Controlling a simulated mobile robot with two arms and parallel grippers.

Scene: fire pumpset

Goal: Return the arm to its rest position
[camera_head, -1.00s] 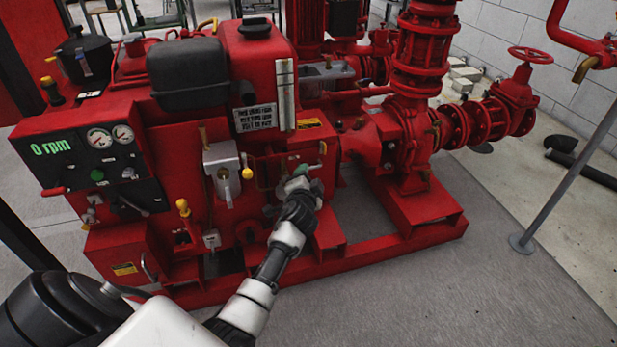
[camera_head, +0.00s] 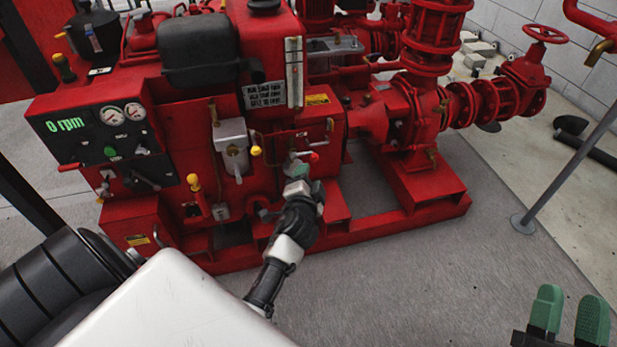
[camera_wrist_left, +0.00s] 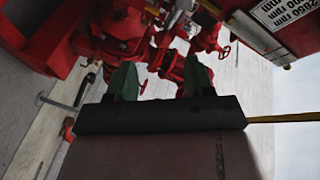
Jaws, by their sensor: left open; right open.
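My left gripper (camera_head: 298,172) is in front of the red pumpset's engine side, below a small valve with a red-tipped handle (camera_head: 313,157). In the left wrist view its two green fingertips (camera_wrist_left: 161,80) are spread apart with nothing between them. In the head view its jaws are small and partly hidden by the wrist. My right gripper (camera_head: 568,318) shows at the bottom right corner, its green fingers apart and empty over the grey floor.
The red pumpset (camera_head: 400,230) fills the middle, with a control panel (camera_head: 110,130) reading 0 rpm at the left. A grey post (camera_head: 570,165) stands at the right. The floor in front is clear.

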